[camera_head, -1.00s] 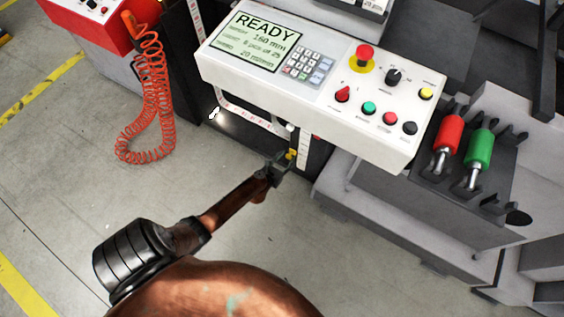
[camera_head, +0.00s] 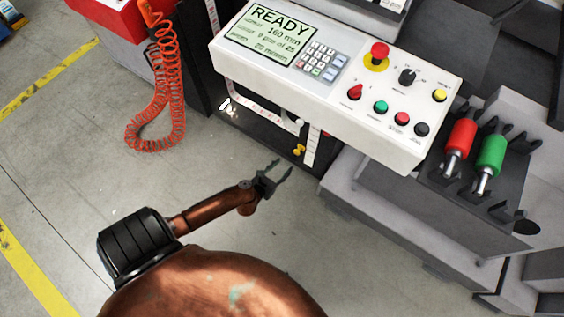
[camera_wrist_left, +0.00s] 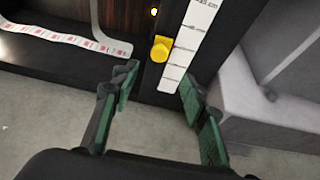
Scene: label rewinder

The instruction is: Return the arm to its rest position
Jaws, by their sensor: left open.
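My left gripper (camera_head: 277,176) is open and empty in the head view, over the grey floor in front of the machine. Its arm comes in from the lower left. In the left wrist view its two green-padded fingers (camera_wrist_left: 158,102) stand apart with nothing between them. A yellow knob (camera_wrist_left: 161,48) on the machine's dark front lies beyond the fingertips, apart from them. It also shows small in the head view (camera_head: 299,150). My right gripper is in neither view.
The white control panel (camera_head: 282,84) overhangs behind the gripper, its screen reading READY. A white label strip (camera_head: 312,148) hangs beside the knob. Red and green handled tools (camera_head: 491,155) sit in a grey rack at right. An orange coiled hose (camera_head: 133,133) hangs at left. Floor at left is clear.

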